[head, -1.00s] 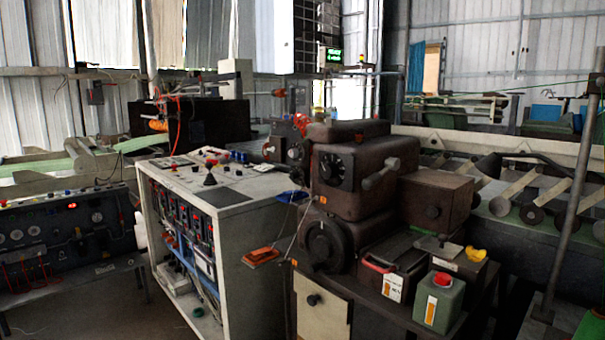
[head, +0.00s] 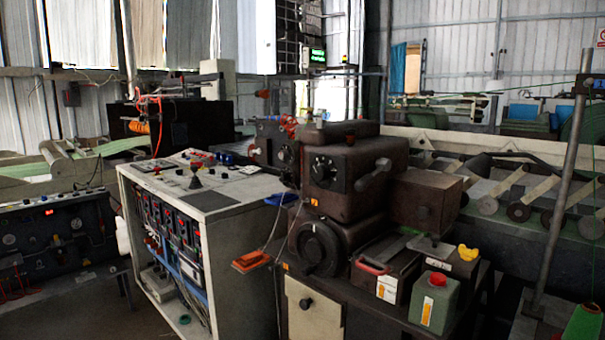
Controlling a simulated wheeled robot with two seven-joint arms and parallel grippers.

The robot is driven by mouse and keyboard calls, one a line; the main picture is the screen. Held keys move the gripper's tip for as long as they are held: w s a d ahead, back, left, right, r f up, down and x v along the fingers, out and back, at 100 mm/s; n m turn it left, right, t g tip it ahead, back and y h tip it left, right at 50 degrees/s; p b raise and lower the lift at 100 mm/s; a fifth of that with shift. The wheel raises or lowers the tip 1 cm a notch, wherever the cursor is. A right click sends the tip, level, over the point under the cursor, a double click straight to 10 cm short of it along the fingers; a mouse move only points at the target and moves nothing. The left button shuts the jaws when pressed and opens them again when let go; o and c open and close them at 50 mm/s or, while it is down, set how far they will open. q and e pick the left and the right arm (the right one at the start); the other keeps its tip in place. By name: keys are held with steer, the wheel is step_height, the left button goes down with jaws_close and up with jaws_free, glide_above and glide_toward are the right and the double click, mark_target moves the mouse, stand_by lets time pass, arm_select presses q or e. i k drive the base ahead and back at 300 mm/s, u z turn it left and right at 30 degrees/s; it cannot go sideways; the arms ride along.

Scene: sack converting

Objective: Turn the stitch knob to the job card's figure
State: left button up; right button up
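A dark brown machine head (head: 350,160) stands right of centre in the head view. A round black dial with pale marks and a pointer knob (head: 323,170) is on its front face; its figures are too small to read. A larger black handwheel (head: 318,248) sits below it. A grey lever handle (head: 374,176) sticks out to the right of the dial. I cannot make out which of these is named the stitch knob, and I cannot identify a job card for certain. Neither of my grippers is in view.
A white control cabinet (head: 215,225) with a joystick stands left of the machine. A green bottle with a red cap (head: 434,302) and a red-handled box (head: 380,276) stand on the right bench. A grey post (head: 566,170) rises at right.

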mark_target(320, 173)
steer(key=k, duration=0.55)
steer(key=u, duration=1.1)
steer(key=i, duration=1.4)
steer(key=z, duration=0.35)
